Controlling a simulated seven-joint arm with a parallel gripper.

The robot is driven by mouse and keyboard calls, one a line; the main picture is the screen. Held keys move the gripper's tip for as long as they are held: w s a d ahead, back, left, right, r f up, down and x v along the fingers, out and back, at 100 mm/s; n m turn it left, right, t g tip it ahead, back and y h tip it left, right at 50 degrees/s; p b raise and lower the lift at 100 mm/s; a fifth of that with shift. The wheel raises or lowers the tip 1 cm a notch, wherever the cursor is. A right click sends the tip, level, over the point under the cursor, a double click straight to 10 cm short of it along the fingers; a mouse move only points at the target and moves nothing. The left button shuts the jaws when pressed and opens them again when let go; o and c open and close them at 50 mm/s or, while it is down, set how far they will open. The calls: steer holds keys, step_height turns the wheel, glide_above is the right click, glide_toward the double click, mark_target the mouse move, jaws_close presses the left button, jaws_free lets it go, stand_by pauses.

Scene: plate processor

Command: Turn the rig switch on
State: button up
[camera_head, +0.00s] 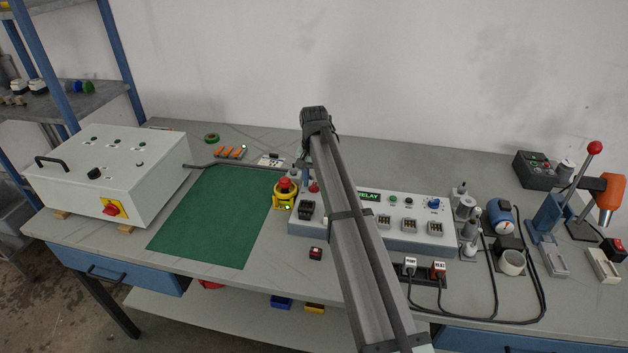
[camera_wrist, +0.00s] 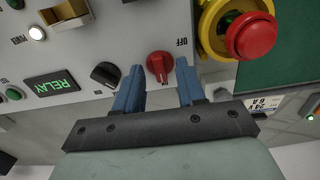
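The red rotary knob (camera_wrist: 158,66), the likely rig switch, sits on the pale panel in the wrist view. An OFF label is printed beside it. My gripper (camera_wrist: 158,70) has two blue fingers spread apart, one on each side of the knob, with visible gaps. I cannot tell how deep the fingertips reach around it. In the head view a small red knob (camera_head: 314,187) shows on the control box (camera_head: 290,226), beside my arm. My gripper is mostly hidden behind my arm there.
A red emergency stop on a yellow base (camera_wrist: 248,35) stands close to my right finger. A black knob (camera_wrist: 106,74) is near the left finger, with the green RELAY display (camera_wrist: 55,84) beyond. A green mat (camera_head: 215,215) lies clear beside the box.

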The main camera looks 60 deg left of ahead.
mark_target(314, 185)
step_height(314, 185, up, 14)
steer(key=shift+f, duration=0.25)
stand_by(0.7)
